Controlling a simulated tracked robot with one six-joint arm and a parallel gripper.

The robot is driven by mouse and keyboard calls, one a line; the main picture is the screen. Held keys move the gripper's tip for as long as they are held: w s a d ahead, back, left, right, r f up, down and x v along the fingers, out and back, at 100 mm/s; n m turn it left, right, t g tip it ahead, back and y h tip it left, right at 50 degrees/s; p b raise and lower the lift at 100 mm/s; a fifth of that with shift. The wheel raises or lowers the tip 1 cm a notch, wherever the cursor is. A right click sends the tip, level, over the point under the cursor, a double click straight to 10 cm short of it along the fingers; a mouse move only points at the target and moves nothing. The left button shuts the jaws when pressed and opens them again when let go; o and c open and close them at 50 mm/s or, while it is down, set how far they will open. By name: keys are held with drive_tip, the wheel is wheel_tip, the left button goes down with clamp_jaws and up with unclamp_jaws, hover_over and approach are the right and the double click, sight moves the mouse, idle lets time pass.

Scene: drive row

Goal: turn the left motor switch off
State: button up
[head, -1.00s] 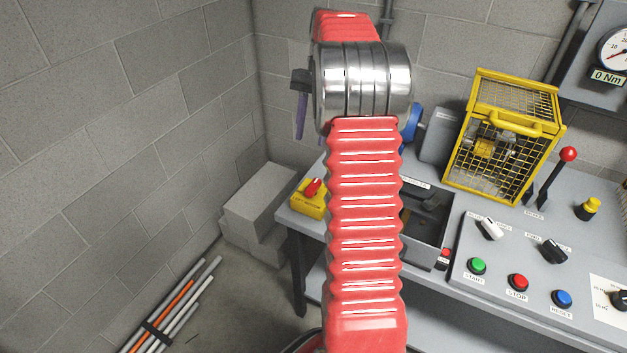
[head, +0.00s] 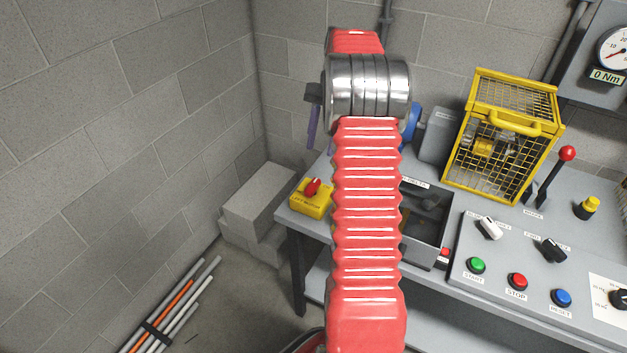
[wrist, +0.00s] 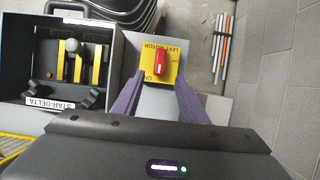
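The left motor switch is a yellow box (head: 308,204) with a red knob (head: 313,187) at the left end of the bench in the head view. In the wrist view its yellow face (wrist: 173,80) carries the words LEFT MOTOR and ON, and the red knob (wrist: 161,66) lies lengthwise up and down the picture. My gripper (wrist: 160,82) is open, with its two purple fingers apart and the switch showing between and beyond their tips. I see no contact with the knob. In the head view my arm hides most of the gripper; a purple finger shows left of the steel joint.
An open grey star-delta box (wrist: 22,60) with a lever stands beside the switch. A yellow mesh cage (head: 503,140) and a button panel (head: 470,285) are farther right. Concrete blocks (head: 258,195) lie left of the bench, rods (head: 180,305) on the floor.

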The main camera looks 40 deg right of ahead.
sight(313, 183)
drive_tip(key=x, duration=1.1)
drive_tip(key=shift+f, duration=0.35)
clamp_jaws()
